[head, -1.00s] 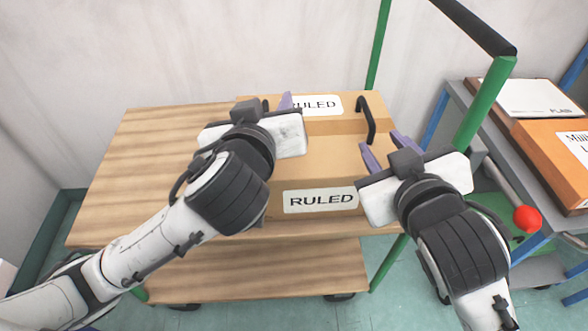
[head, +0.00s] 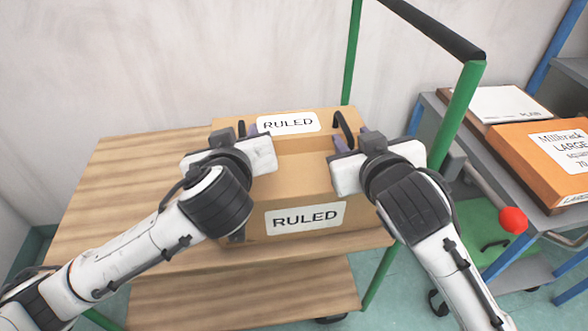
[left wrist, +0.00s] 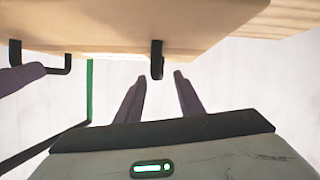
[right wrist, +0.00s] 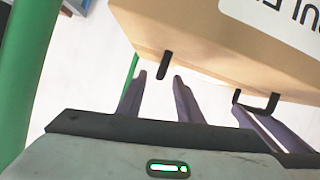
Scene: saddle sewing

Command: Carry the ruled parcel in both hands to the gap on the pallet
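The ruled parcel (head: 305,185) is a tan cardboard box with white RULED labels, on the upper wooden shelf of a cart. It has a black handle on each side, left (head: 241,129) and right (head: 343,127). My left gripper (head: 254,131) is open near the left handle; in the left wrist view that handle (left wrist: 157,58) hangs just beyond the parted purple fingertips. My right gripper (head: 355,140) is open near the right handle; in the right wrist view that handle (right wrist: 164,66) is just past its fingertips. Neither gripper holds anything. The pallet and its gap are not in view.
The cart (head: 120,190) has bare shelf left of the parcel and a green rail (head: 455,115) with a black bar at its right. A grey-topped table (head: 440,105) holding an orange box (head: 550,160) stands further right. A red ball knob (head: 513,219) is near the rail.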

